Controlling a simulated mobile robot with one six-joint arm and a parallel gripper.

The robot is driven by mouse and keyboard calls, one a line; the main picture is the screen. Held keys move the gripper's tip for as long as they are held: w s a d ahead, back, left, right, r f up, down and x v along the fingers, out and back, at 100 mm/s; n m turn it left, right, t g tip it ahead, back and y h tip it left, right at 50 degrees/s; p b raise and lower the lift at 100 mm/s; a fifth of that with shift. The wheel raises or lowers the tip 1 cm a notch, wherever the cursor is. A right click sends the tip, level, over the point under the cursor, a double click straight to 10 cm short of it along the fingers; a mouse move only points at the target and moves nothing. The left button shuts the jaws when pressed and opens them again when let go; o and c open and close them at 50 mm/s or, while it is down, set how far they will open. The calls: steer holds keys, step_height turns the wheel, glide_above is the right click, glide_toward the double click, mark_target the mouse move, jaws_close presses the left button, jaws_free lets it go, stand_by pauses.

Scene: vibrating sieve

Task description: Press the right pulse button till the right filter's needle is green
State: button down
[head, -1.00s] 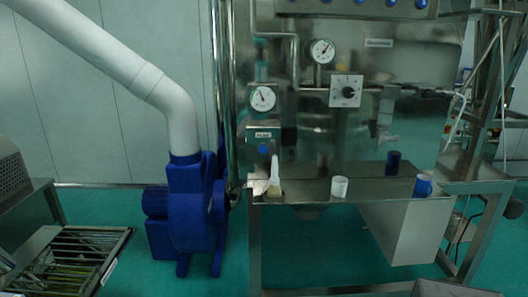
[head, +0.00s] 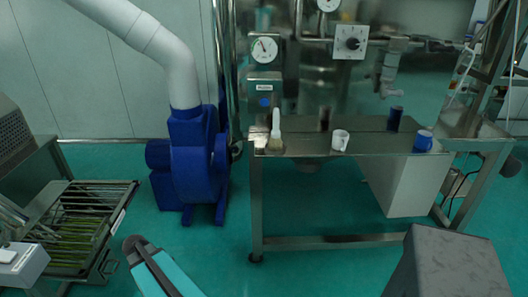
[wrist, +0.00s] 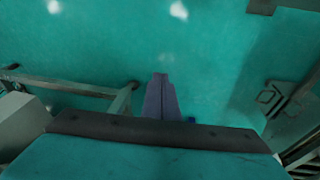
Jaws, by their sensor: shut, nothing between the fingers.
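A steel box with a small label and a blue round pulse button (head: 264,102) is fixed to the frame left of the steel tank in the head view. Just above it is a round white gauge (head: 264,50); its thin needle points up and left, and its colour is too small to tell. Only this one pulse box shows, so I cannot tell left from right. My gripper (wrist: 161,78) shows in the wrist view with its fingers together and empty, over the green floor. It is well away from the button.
A steel table (head: 330,242) stands below the button, carrying a brush (head: 275,135), a white mug (head: 340,140) and blue containers. A blue blower (head: 188,160) with a white pipe stands left. A grey box (head: 445,265) is front right. Green floor between is clear.

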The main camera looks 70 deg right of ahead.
mark_target(264, 102)
steer(key=s+d+r+m+h+p, duration=0.15)
steer(key=d+r+m, duration=0.45)
steer(key=d+r, duration=0.6)
steer(key=s+d+r+m+h+b, duration=0.1)
steer(key=s+d+r+m+h, duration=0.3)
steer(key=d+r, duration=0.9)
steer(key=s+d+r+m+h, duration=0.1)
steer(key=s+d+r+m, duration=0.3)
steer(key=r, duration=0.4)
steer(key=s+d+r+m+g+h+p, duration=0.1)
steer(key=s+d+r+m, duration=0.3)
steer(key=s+d+r, duration=0.3)
steer(key=s+d+r+m+h, duration=0.1)
steer(key=s+d+r+m, duration=0.3)
steer(key=d+r, duration=0.4)
step_height(264, 102, up, 2)
steer(key=shift+s+d+m+g, duration=0.2)
steer(key=shift+s+m+g, duration=0.1)
steer(key=shift+s, duration=0.35)
steer(key=shift+w+d, duration=0.1)
steer(key=w+d, duration=0.3)
steer(key=d, duration=0.5)
steer(key=shift+p, duration=0.35)
